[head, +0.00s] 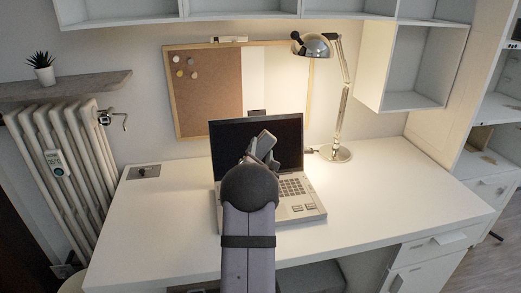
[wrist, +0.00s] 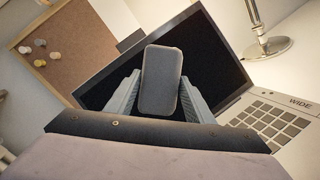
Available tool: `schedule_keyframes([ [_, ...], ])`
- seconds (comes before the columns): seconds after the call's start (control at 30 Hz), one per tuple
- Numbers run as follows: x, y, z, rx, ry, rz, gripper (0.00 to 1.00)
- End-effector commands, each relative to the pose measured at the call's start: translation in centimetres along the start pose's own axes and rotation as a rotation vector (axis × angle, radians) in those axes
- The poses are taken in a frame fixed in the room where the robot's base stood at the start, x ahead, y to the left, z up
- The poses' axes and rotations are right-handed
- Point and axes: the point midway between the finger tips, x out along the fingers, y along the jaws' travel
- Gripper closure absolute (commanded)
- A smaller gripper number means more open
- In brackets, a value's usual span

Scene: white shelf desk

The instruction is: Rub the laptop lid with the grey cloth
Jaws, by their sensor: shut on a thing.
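The laptop (head: 294,207) stands open on the white desk, its keyboard facing me and its dark screen upright at the back. The inner side of the lid (head: 285,130) faces me and also shows in the wrist view (wrist: 215,55). My gripper (wrist: 158,90) is shut on a grey, rounded, block-like thing (wrist: 160,82), which I take for the grey cloth. It is held in front of the lid's screen side; I cannot tell whether it touches. In the head view my arm hides part of the keyboard and lid.
A silver lamp (head: 335,153) stands on the desk right of the laptop. A cork and white board (head: 208,95) is on the wall behind. Shelf boxes (head: 405,65) hang at upper right.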

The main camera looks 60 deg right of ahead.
Motion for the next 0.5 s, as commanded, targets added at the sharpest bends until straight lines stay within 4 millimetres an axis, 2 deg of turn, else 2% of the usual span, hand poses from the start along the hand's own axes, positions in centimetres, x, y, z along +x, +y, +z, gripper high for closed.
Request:
schedule_keyframes([
  [0.3,-0.1,0.0,0.1,0.0,-0.001,0.0,0.7],
  [0.5,-1.2,0.0,0.6,-0.001,-0.001,0.0,0.7],
])
